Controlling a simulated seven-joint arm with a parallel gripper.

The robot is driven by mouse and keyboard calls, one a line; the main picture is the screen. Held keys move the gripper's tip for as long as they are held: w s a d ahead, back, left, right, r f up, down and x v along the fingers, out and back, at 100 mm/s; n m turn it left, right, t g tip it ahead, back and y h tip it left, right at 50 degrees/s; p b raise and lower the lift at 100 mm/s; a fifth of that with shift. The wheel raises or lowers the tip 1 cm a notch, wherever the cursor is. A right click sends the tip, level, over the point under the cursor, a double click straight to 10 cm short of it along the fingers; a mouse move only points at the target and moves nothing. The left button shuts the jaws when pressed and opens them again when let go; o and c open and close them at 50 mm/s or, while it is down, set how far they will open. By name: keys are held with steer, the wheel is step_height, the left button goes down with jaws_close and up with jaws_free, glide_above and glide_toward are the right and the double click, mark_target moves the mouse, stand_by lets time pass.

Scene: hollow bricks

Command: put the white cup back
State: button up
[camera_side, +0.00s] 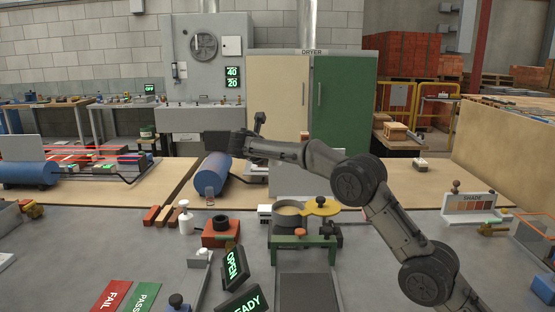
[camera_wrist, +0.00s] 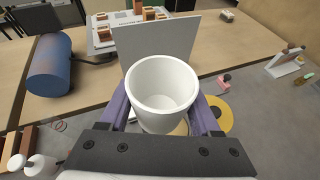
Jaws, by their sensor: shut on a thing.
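A white cup (camera_wrist: 163,100) fills the middle of the wrist view. Its open rim faces the camera and its inside looks empty. My gripper (camera_wrist: 162,108) is shut on it, with one purple finger on each side. In the side view my dark wrist (camera_side: 245,145) is raised at the back of the grey bench, by the blue roller. I cannot make out the cup or the fingertips there. A tan round part partly shows below the cup in the wrist view, with a yellow disc (camera_wrist: 217,115) to its right.
A grey upright panel (camera_wrist: 158,45) stands beyond the cup. A blue roller (camera_wrist: 50,65) lies to the left. In the side view, a tan-topped pot (camera_side: 288,209) with the yellow lid stands at the bench middle. A white bottle (camera_side: 185,217) and red block stand left of it.

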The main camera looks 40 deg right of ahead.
steer(key=s+f+m+g, duration=0.15)
steer(key=s+f, duration=0.35)
steer(key=s, duration=0.9)
steer(key=s+f+m+g+h, duration=0.15)
steer(key=s+f, duration=0.35)
steer(key=s, duration=0.8)
steer(key=s+f+m+g+y, duration=0.15)
steer(key=s+f, duration=0.35)
steer(key=s, duration=0.9)
steer(key=h, duration=0.1)
glide_above(360, 271)
steer(key=s, duration=0.1)
steer(key=shift+g, duration=0.45)
steer(key=f, duration=0.8)
steer(key=shift+s+a, duration=0.1)
steer(key=shift+a, duration=0.1)
steer(key=shift+w+d+f, duration=0.3)
steer(key=shift+w+f, duration=0.3)
steer(key=shift+f, duration=1.65)
steer(key=shift+f, duration=0.15)
